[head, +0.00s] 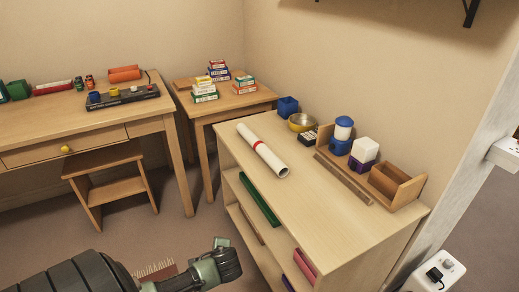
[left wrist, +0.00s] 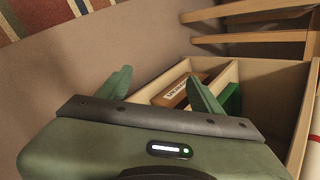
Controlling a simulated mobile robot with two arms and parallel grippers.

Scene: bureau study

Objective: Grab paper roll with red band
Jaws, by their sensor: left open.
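The white paper roll with a red band (head: 270,158) lies on the bare left part of the low shelf's top (head: 330,225) in the head view. A white piece with a red stripe, apparently the roll (left wrist: 313,155), shows at the right edge of the left wrist view. My left gripper (head: 225,255) is at the bottom of the head view, in front of the shelf and lower left of the roll, apart from it. Its two fingers (left wrist: 162,92) are spread and empty in the left wrist view. My right gripper is not in view.
The shelf's compartments hold a green item (head: 259,200) and a red one (head: 305,265). A wooden organizer (head: 398,184), brass bowl (head: 302,122) and blue cup (head: 288,106) stand along the shelf's wall side. A desk (head: 150,115) and stool (head: 105,165) are at left.

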